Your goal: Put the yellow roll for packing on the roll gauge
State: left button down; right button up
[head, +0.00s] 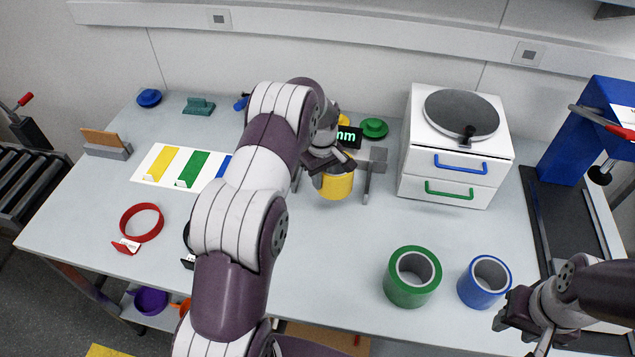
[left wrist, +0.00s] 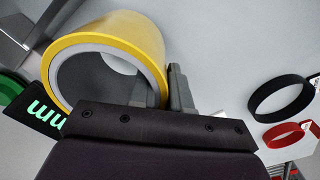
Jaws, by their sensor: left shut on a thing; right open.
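The yellow roll (head: 336,186) is a wide ring with a grey inner core; it also shows large in the left wrist view (left wrist: 152,40). My left gripper (head: 333,163) is shut on the roll's wall, with a dark finger against its outer side in the left wrist view. The roll gauge (head: 379,156) has grey supports and a dark display with green "mm" (head: 347,136). The roll is in front of the display, between the supports in the picture. I cannot tell whether it touches them. My arm hides part of the gauge. My right gripper (head: 522,322) is open and empty.
A green roll (head: 408,291) and a blue roll (head: 484,292) stand at the front right. A white drawer unit (head: 451,165) stands right of the gauge. A red ring (head: 130,213) and a colour-striped card (head: 150,178) lie left. The table between gauge and green roll is clear.

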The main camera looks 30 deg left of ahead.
pick_arm(q)
jog(key=shift+a+f, duration=0.25)
jog(key=shift+a, duration=0.35)
jog(key=shift+a+f+p, duration=0.1)
jog(key=shift+f+p, duration=0.25)
jog(key=shift+f, duration=0.05)
notch_tip(320, 180, down, 3)
jog(key=shift+s+r+p, duration=0.1)
jog(key=shift+p, duration=0.4)
jog(key=shift+f, duration=0.4)
jog(key=c, duration=1.1)
grip_release()
jog(key=shift+f, duration=0.1)
